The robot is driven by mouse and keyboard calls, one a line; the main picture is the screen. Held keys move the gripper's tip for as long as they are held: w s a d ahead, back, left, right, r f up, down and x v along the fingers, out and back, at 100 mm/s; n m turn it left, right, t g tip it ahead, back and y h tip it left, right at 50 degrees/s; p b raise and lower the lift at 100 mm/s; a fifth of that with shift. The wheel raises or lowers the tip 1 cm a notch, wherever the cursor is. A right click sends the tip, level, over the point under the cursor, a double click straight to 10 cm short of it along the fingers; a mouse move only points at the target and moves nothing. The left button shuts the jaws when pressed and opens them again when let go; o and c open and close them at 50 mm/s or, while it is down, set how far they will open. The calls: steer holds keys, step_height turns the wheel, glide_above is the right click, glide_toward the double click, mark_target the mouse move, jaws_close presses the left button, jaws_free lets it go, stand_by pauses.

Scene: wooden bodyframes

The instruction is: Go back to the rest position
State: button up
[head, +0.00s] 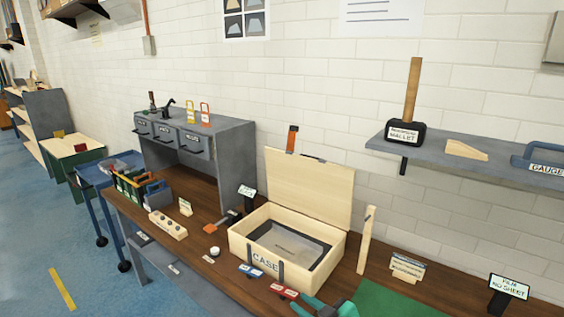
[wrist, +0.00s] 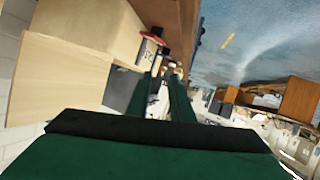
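My gripper (wrist: 167,76) shows in the wrist view with its two green fingers apart and no object clearly held between them. In the head view, green and dark parts that look like my gripper (head: 316,306) reach in at the bottom edge. They are in front of the wooden case (head: 238,240), low and to its right, over the bench's front side. The case is labelled CASE, and its lid (head: 308,187) stands open. A grey sheet in a dark frame (head: 290,243) lies inside. The rest of my arm is out of the head view.
The wooden bench (head: 205,268) carries a peg block (head: 168,224), small signs and a green mat (head: 395,301). A wall shelf (head: 460,172) with a mallet (head: 406,131) hangs at the right. A blue cart (head: 92,171) stands left; the blue floor (head: 40,240) beyond is mostly clear.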

steer(key=s+a+f+m+t+h, duration=0.1)
steer(key=s+a+f+m+h, duration=0.3)
steer(key=s+f, duration=0.5)
steer(key=s+a+f+m+t+h, duration=0.1)
steer(key=s+a+f+m+h, duration=0.15)
steer(key=s+f+m, duration=0.4)
steer(key=s+r+t, duration=0.1)
steer(key=s+r, duration=0.2)
steer(key=s, duration=1.1)
steer(key=s+r+n+t, duration=0.1)
steer(key=s+r, duration=0.1)
steer(key=s, duration=1.2)
steer(key=shift+s+d+r+h, duration=0.25)
steer(key=shift+d+r+h, duration=0.05)
steer(key=shift+r+h, duration=0.1)
